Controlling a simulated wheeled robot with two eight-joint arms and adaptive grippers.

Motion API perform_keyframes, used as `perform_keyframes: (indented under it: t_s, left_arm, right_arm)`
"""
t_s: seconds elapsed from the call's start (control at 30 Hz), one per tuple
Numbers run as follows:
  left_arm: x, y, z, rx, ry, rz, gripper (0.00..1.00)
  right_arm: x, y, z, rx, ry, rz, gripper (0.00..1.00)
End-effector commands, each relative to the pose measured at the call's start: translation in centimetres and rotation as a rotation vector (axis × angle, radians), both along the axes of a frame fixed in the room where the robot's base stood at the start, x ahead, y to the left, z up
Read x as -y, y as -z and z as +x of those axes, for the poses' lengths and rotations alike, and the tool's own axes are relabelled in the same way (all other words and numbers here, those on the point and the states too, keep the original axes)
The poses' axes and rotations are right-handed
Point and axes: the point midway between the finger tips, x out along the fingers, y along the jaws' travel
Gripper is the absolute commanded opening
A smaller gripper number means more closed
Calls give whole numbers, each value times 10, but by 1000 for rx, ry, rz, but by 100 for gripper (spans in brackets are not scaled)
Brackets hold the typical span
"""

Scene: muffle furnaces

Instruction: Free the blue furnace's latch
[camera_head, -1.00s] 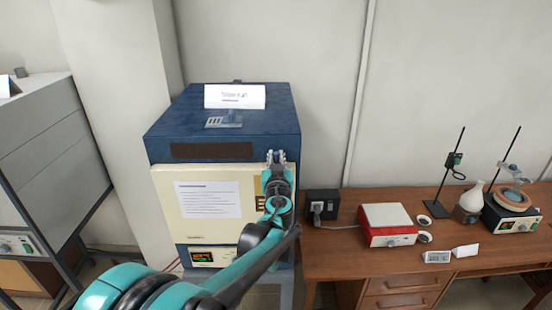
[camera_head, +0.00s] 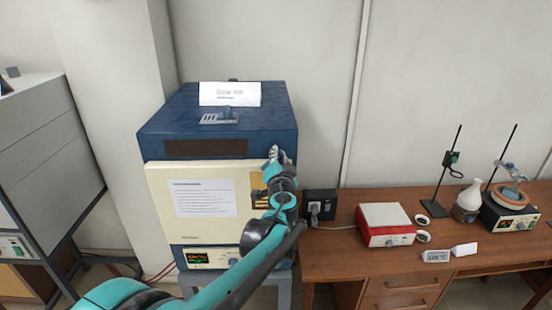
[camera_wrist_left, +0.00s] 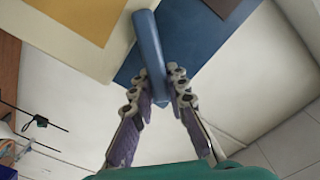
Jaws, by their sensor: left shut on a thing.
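The blue furnace (camera_head: 215,120) stands left of the wooden bench, with its cream door (camera_head: 160,205) facing me. A white paper sheet and a yellow label show on the door. My left gripper (camera_head: 274,156) is at the door's upper right edge. In the left wrist view, the blue bar-shaped latch handle (camera_wrist_left: 149,42) lies between the fingers of my left gripper (camera_wrist_left: 160,92), which is shut on it. In the head view the gripper and arm hide the latch. My right gripper is not in view.
A dark power box (camera_head: 320,205) sits close to the furnace's right side. The wooden bench (camera_head: 385,260) holds a red and white device (camera_head: 385,225), stands and glassware. A grey cabinet (camera_head: 45,150) stands at the left. A sign (camera_head: 230,94) rests on the furnace top.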

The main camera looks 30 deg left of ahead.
Motion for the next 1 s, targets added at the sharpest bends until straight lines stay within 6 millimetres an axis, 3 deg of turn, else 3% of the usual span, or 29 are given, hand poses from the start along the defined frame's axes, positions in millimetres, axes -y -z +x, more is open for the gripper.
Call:
perform_keyframes:
  t_s: [0.6,1.0]
  left_arm:
    - [8,14,4,-278,2,454,0]
    - [8,17,4,-362,3,590,0]
  right_arm:
    - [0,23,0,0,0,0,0]
    - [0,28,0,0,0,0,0]
